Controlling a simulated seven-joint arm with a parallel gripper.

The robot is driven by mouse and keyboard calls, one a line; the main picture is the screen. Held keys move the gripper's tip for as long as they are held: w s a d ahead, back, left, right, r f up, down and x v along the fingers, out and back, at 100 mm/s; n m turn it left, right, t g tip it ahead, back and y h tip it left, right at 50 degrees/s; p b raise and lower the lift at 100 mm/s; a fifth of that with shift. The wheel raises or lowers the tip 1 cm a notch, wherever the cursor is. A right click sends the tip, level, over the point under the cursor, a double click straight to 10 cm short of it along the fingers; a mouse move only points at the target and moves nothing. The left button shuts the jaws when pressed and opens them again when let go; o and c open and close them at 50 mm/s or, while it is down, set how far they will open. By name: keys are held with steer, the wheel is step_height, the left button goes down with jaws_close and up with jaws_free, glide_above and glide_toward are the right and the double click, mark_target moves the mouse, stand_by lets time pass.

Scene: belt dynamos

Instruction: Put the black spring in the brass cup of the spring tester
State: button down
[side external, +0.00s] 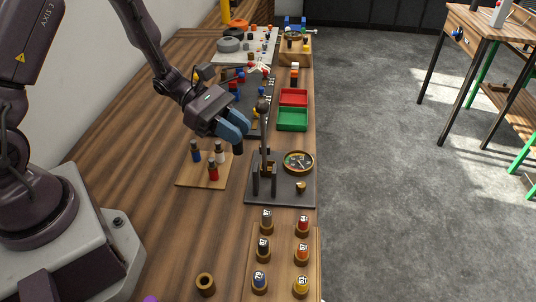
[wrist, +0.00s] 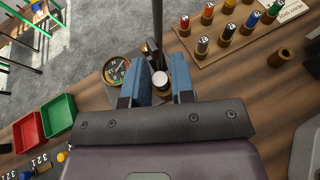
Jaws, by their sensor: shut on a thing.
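My gripper (side external: 234,127) has blue fingers and is shut on the black spring (side external: 238,148), held upright above the bench, between the wooden spring stand and the tester. In the wrist view the spring (wrist: 160,79) shows a pale round top between the fingertips (wrist: 158,88). The spring tester (side external: 257,197) has a dark base plate, a tall lever and a round dial (side external: 299,162). A small brass piece, which looks like the cup (side external: 301,186), sits on the base near its right edge, apart from the spring. I cannot make out the cup in the wrist view.
The wooden stand (side external: 187,182) holds blue, white and red springs left of the tester. The tester's upright lever (side external: 264,130) stands close to my gripper. A rack (side external: 281,264) of several numbered cylinders is in front. Red (side external: 293,97) and green trays (side external: 292,119) lie behind.

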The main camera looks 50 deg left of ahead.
steer(key=w+f, duration=0.4)
steer(key=w, duration=0.1)
steer(key=w+f, duration=0.2)
steer(key=shift+w+d+f, duration=0.15)
steer(key=shift+d+f, duration=0.15)
steer(key=shift+w+f, duration=0.15)
steer(key=shift+f, duration=0.75)
steer(key=shift+w+f, duration=0.1)
steer(key=shift+f, duration=0.8)
steer(key=shift+f, duration=0.1)
steer(key=c, duration=1)
jaws_free()
steer(key=shift+o, duration=0.2)
